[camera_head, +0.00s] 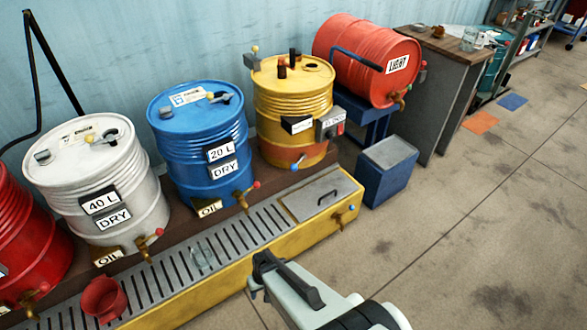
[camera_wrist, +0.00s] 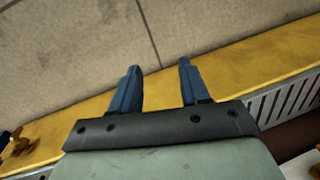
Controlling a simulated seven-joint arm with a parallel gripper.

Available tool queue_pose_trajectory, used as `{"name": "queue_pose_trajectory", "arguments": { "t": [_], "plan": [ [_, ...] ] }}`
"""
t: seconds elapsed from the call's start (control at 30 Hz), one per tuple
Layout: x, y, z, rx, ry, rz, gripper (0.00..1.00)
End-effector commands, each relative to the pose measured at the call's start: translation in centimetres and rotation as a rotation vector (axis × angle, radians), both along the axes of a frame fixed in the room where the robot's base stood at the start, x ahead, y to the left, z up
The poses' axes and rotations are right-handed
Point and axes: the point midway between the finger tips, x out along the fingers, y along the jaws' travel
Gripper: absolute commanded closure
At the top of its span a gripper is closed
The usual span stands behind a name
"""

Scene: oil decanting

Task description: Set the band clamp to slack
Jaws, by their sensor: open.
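A red drum (camera_head: 348,45) lies on its side on a dark blue stand at the back right in the head view. A blue lever with a dark grip (camera_head: 356,60) slants across its side; I cannot tell for sure that this belongs to the band clamp, and no separate band is clear. My gripper (camera_wrist: 158,65) is open and empty in the wrist view, its two blue fingers apart over the yellow tray edge. In the head view my gripper (camera_head: 257,274) is at the bottom centre, in front of the drip tray and well away from the red drum.
White (camera_head: 130,190), blue (camera_head: 170,130) and yellow (camera_head: 300,105) drums stand in a row behind the yellow drip tray (camera_head: 210,290). A red cup (camera_head: 101,299) is on its grating. A blue box (camera_head: 386,172) stands below the lying drum.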

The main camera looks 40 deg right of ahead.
Motion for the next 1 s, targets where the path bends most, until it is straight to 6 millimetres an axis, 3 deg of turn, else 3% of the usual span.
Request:
{"name": "queue_pose_trajectory", "arguments": {
  "t": [0.03, 0.2, 0.3, 0.4, 0.6, 0.67, 1.0],
  "plan": [
    [4.4, -1.5, 0.0, 0.001, -0.107, -0.044, 0.49],
    [16.8, -8.0, 3.1, -0.047, -0.466, -0.196, 0.35],
    [22.2, -12.6, 5.7, -0.103, -0.64, -0.286, 0.35],
    [25.9, -17.0, 8.4, -0.166, -0.775, -0.365, 0.35],
    [30.2, -24.4, 12.9, -0.291, -0.962, -0.496, 0.35],
    [30.8, -25.7, 13.7, -0.325, -0.998, -0.519, 0.35],
    [32.1, -27.9, 13.3, -0.593, -1.151, -0.56, 0.35]
  ]
}}
